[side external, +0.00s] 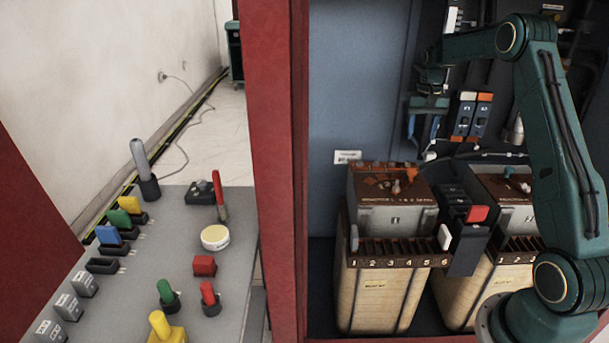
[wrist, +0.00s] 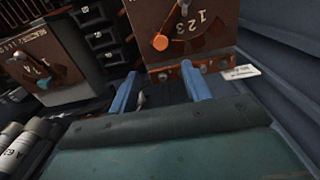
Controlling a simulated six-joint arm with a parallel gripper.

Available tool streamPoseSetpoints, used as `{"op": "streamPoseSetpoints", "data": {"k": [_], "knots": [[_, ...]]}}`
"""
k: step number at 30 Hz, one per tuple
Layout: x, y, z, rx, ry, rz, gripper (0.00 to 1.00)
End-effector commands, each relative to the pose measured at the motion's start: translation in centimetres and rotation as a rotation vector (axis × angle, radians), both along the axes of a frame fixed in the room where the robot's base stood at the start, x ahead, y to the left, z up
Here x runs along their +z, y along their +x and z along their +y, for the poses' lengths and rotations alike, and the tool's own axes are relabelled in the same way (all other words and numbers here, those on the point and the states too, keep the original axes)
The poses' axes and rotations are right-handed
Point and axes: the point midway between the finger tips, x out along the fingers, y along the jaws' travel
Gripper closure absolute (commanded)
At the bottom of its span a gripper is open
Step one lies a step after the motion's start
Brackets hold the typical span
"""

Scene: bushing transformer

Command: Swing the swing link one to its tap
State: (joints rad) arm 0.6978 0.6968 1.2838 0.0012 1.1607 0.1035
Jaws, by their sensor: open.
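The near transformer has a brown top plate (side external: 365,187) with an orange-knobbed link on it. In the wrist view this plate (wrist: 215,32) carries the numbers 1, 2 and 3, and the link's orange knob (wrist: 160,42) stands near its left edge, left of the numbers. I cannot tell which tap the link touches. A second transformer beside it has a teal knob (side external: 509,171), which also shows in the wrist view (wrist: 42,83). My gripper (side external: 423,138) hangs above the near transformer.
A dark block with a red top (side external: 477,214) stands between the transformers. Switches (side external: 472,115) hang on the back wall. A red cabinet post (side external: 275,170) separates the grey bench (side external: 150,265) with coloured plugs. Space above the near plate looks free.

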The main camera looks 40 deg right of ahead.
Motion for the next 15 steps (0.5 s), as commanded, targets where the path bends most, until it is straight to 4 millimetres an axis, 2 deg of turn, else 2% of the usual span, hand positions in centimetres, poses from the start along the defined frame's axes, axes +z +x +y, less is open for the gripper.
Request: {"op": "streamPoseSetpoints", "data": {"k": [6, 15], "knots": [[1.4, 0.0, 0.0, 0.0, 0.0, 0.0, 0.52], [1.5, 0.0, 0.0, 0.0, 0.001, 0.001, 0.52]]}}
